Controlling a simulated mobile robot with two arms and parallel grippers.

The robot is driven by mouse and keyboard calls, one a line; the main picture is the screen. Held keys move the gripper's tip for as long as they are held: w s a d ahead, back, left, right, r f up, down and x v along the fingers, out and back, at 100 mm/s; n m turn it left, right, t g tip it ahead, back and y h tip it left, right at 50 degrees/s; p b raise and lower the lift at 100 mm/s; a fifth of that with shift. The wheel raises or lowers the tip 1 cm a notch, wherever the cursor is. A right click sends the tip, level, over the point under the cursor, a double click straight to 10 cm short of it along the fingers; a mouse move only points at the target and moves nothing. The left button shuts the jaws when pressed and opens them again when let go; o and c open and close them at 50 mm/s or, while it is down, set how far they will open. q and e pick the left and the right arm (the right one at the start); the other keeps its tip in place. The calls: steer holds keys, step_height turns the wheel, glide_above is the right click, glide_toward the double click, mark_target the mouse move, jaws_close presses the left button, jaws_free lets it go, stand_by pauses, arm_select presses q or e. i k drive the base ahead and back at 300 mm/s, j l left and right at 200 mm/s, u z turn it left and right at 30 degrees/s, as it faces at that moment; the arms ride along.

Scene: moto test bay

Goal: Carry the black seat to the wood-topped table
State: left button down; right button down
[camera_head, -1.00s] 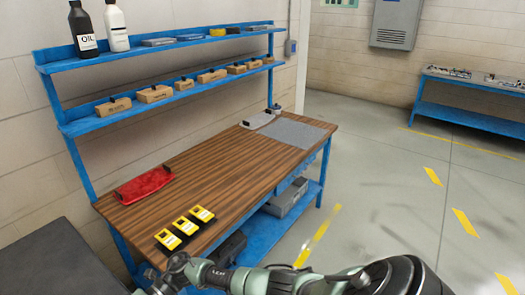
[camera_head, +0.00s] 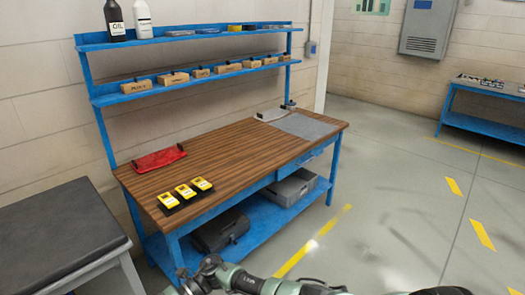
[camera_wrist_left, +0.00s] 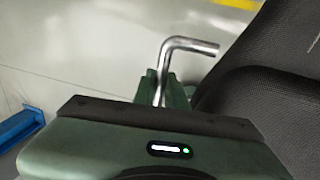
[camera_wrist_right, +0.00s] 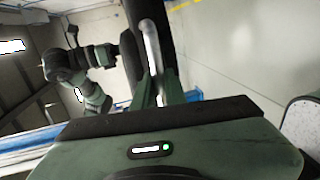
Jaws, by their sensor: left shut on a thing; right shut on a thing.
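The wood-topped table (camera_head: 225,160) has blue legs and stands left of centre in the head view. My left gripper (camera_wrist_left: 160,85) is shut on a bent silver bar (camera_wrist_left: 192,45) beside the textured black seat (camera_wrist_left: 265,85) in the left wrist view. My right gripper (camera_wrist_right: 158,88) is shut on a silver tube (camera_wrist_right: 151,45), which runs alongside a black part (camera_wrist_right: 165,35), probably the same seat. The seat and both grippers' fingertips are out of sight in the head view; part of my arm shows along its bottom edge.
A black-topped bench (camera_head: 60,230) stands at left. Open floor (camera_head: 400,210) lies right.

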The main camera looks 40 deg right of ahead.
mark_target(242, 153)
steer(key=z, duration=0.95)
steer(key=i+l+z, duration=0.1)
steer(key=i+z, duration=0.6)
steer(key=i+j+z, duration=0.1)
steer(key=i+z, duration=0.3)
steer(key=i, duration=0.8)
steer(key=i+u, duration=0.1)
steer(key=i, duration=0.5)
steer(key=i+l+u, duration=0.1)
steer(key=i, duration=0.5)
steer(key=i+u, duration=0.15)
steer(key=u, duration=0.25)
steer(key=i+u, duration=0.15)
steer(key=u, duration=0.25)
steer(key=i+l+u, duration=0.15)
steer(key=u, duration=0.55)
